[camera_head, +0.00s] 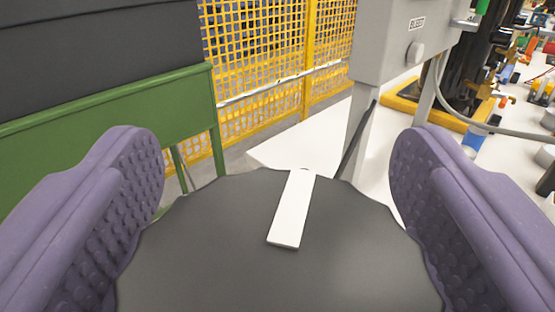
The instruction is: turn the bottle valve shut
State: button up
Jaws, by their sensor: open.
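A large dark grey round knob (210,240) with a scalloped edge fills the bottom middle; it looks like the bottle valve's handwheel. A white bar (292,208) lies on its top face, running from near the middle toward the far rim and leaning slightly right. My gripper (275,178) is open, with one purple, studded finger on the left of the knob and one on the right. The fingers straddle the knob and hide parts of its sides. I cannot tell whether they touch it. The bottle below is hidden.
A green frame with a dark panel (100,60) stands close on the left. A yellow mesh fence (275,50) is behind. A grey box (405,40) on legs, with a small knob, stands at the back right. A white table (390,150) with various parts extends right.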

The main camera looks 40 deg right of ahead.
jog(key=c, duration=1)
jog(key=shift+o, duration=0.2)
